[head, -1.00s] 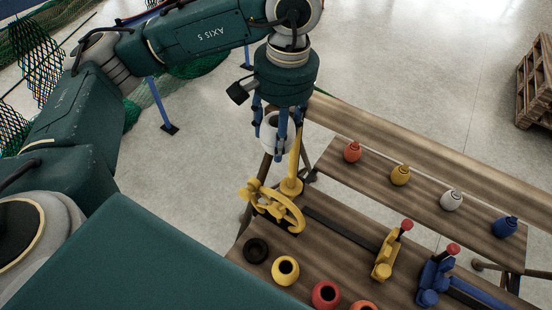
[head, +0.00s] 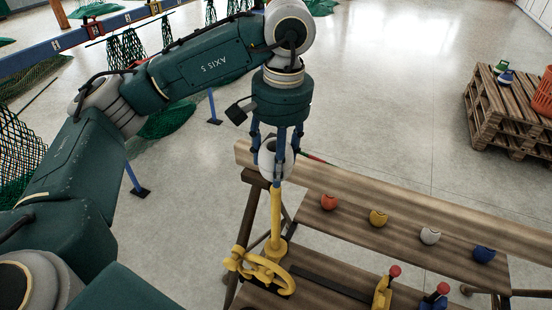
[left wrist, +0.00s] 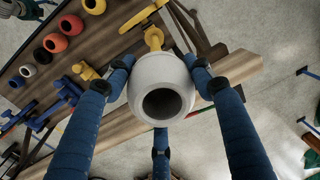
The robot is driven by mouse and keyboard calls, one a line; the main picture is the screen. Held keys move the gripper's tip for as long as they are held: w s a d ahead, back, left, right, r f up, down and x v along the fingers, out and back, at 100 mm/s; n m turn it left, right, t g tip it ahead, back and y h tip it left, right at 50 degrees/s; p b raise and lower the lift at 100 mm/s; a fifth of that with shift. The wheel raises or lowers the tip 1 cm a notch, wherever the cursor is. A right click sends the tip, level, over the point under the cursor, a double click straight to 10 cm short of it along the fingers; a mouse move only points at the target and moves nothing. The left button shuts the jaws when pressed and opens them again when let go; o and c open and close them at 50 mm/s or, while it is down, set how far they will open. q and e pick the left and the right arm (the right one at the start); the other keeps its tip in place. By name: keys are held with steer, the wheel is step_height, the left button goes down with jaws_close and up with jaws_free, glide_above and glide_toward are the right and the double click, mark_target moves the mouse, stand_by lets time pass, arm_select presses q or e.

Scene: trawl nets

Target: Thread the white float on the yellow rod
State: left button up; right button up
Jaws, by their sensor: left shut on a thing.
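The white float (head: 267,161) is held between the blue fingers of my left gripper (head: 279,165), which points down. In the head view, the float is right over the top of the upright yellow rod (head: 277,212), and its lower end appears at the rod's tip; I cannot tell whether they touch. In the left wrist view, the float (left wrist: 161,72) sits between the fingers of the gripper (left wrist: 160,95). Its round hole is dark, with no yellow showing in it. The rod's tip is hidden there. My right gripper is not in view.
The rod stands on a wooden bench beside a yellow curved clamp (head: 258,272). A pallet (head: 505,115) stands farther back.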

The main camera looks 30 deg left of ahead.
arm_select(q)
steer(key=shift+f+b, duration=0.85)
steer(key=shift+f, duration=0.55)
step_height(320, 180, down, 3)
steer(key=b, duration=0.3)
step_height(320, 180, down, 2)
steer(key=shift+f+b, duration=0.1)
steer(key=shift+b, duration=0.95)
steer(key=shift+f, duration=0.35)
steer(key=o, duration=1.2)
steer(key=shift+r, duration=0.1)
steer(key=r, duration=0.8)
steer(key=d+r, duration=0.1)
steer(key=r, duration=0.3)
